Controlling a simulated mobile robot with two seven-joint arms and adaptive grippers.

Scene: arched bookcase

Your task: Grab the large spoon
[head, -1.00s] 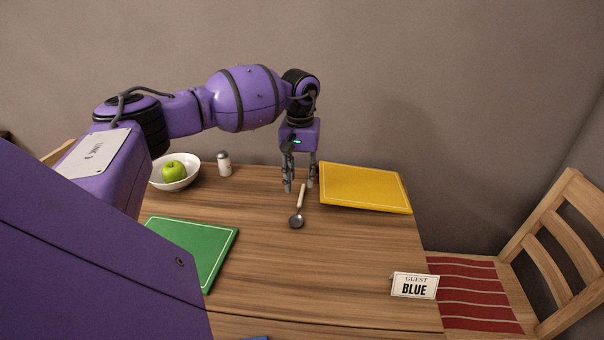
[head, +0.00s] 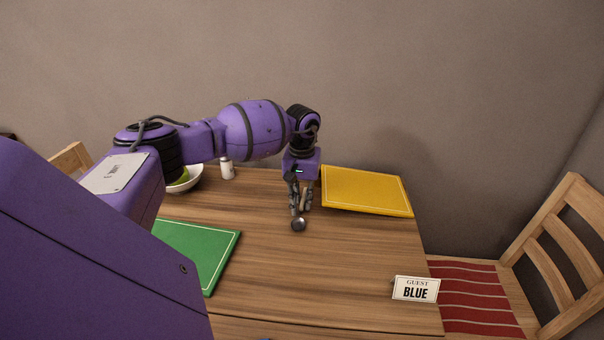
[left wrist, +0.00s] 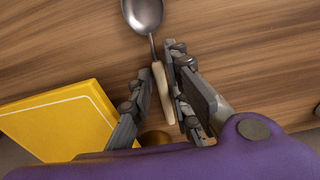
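The large spoon lies on the wooden table, its dark metal bowl (head: 298,224) toward me and its pale handle partly hidden by my fingers. In the left wrist view the spoon's handle (left wrist: 162,88) runs between the fingers and its bowl is cut off by the top edge. My left gripper (head: 300,207) points down at the spoon. It also shows in the left wrist view (left wrist: 160,62), partly open, with one finger close on each side of the handle; firm contact is not clear. My right gripper is not in view.
A yellow board (head: 366,191) lies close to the right of the gripper. A green board (head: 203,250) lies front left. A white bowl (head: 196,180) with a green apple and a shaker (head: 227,169) stand behind. A name card (head: 415,289) stands front right. The table's middle is clear.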

